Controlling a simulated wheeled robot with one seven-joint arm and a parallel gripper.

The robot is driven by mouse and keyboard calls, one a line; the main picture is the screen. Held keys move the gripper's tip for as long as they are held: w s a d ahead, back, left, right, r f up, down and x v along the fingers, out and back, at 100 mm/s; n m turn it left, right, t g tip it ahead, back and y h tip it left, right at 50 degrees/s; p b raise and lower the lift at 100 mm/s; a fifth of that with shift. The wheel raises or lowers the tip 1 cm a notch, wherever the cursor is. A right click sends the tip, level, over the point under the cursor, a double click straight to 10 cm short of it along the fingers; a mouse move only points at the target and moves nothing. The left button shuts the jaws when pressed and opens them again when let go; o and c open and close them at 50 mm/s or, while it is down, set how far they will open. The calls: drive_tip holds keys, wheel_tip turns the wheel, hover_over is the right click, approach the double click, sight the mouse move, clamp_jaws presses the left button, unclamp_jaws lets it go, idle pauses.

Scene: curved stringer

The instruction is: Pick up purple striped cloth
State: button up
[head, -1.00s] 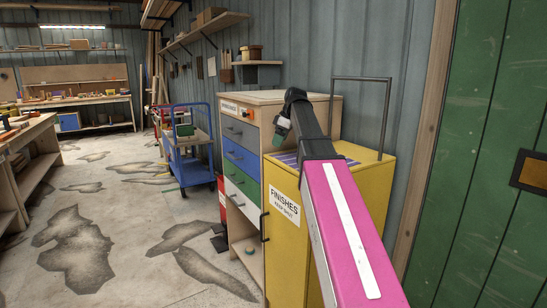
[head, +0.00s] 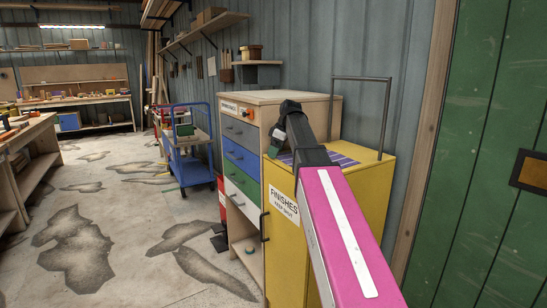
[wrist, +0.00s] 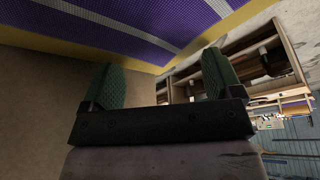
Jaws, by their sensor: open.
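The purple striped cloth (head: 342,157) lies flat on top of the yellow cabinet, partly hidden behind my arm in the head view. In the wrist view the cloth (wrist: 150,18) fills the upper part, purple with pale stripes and a yellow cabinet edge beside it. My gripper (head: 276,143) is near the left front edge of the cabinet top, by the cloth's left end. In the wrist view my gripper (wrist: 163,80) has its two green fingers spread apart with nothing between them. The fingers look apart from the cloth.
The yellow cabinet (head: 283,245) carries a "FINISHES" label and has a grey metal frame (head: 388,100) rising from its top. A drawer unit (head: 241,160) stands to its left, with a blue cart (head: 190,165) beyond. The stained floor at left is mostly clear.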

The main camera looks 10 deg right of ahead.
drive_tip(key=shift+c, duration=0.2)
clamp_jaws()
wheel_tip(320, 180, up, 12)
drive_tip(key=shift+f, duration=0.1)
idle(0.6)
